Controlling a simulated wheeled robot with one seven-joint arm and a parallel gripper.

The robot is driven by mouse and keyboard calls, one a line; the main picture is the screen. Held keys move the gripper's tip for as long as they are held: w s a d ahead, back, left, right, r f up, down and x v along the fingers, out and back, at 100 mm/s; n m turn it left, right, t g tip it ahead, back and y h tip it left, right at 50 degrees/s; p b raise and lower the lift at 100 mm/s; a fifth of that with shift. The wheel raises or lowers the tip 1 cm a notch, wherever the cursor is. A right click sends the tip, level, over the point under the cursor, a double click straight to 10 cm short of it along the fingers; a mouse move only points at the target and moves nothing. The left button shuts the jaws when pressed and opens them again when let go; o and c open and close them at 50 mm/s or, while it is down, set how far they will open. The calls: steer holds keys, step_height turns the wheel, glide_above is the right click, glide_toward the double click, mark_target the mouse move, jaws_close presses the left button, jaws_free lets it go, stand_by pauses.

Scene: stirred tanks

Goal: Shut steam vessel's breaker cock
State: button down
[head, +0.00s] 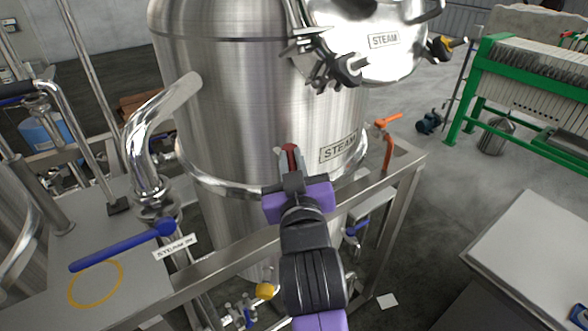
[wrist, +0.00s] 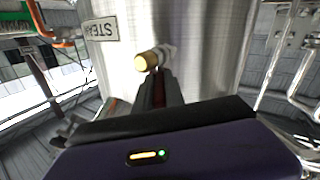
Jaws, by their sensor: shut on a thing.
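The steel steam vessel (head: 240,110) stands in the middle of the head view, with a STEAM plate (head: 338,148) on its side. A small cock with a red lever (head: 290,149) is in front of its wall; I take it as the breaker cock. In the wrist view the cock's brass-coloured end (wrist: 147,61) shows above my fingertips, with a grey body behind it. My gripper (head: 291,168) is shut on the red lever, and a strip of red shows between the fingers in the wrist view (wrist: 157,84). The fingers hide most of the lever, so its angle is unclear.
A blue lever (head: 122,246) lies over the left deck beside a small label. An orange-handled valve (head: 388,121) stands at the frame's right corner. A steel rail (head: 250,252) crosses below the vessel. A grey cabinet (head: 535,245) is at right; open floor lies between.

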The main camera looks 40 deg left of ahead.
steer(key=a+m+t+h+b, duration=0.1)
steer(key=m+h+b, duration=0.1)
steer(key=h+b, duration=0.1)
steer(key=m+t+h+b, duration=0.2)
steer(key=m+h+b, duration=0.1)
steer(key=b, duration=0.3)
steer(key=s+a+m+t+h+b, duration=0.1)
steer(key=m+h+b, duration=0.1)
steer(key=h+b, duration=0.2)
steer(key=shift+a+f+m+t+h, duration=0.2)
steer(key=shift+a+m+t+h, duration=0.1)
steer(key=shift+h, duration=0.1)
steer(key=shift+h+b, duration=0.3)
steer(key=c, duration=1.4)
jaws_free()
steer(key=shift+r, duration=0.1)
steer(key=shift+s, duration=0.1)
steer(key=s, duration=0.7)
steer(key=shift+s+d+b, duration=0.15)
steer(key=shift+s+b, duration=0.2)
steer(key=shift+b, duration=0.05)
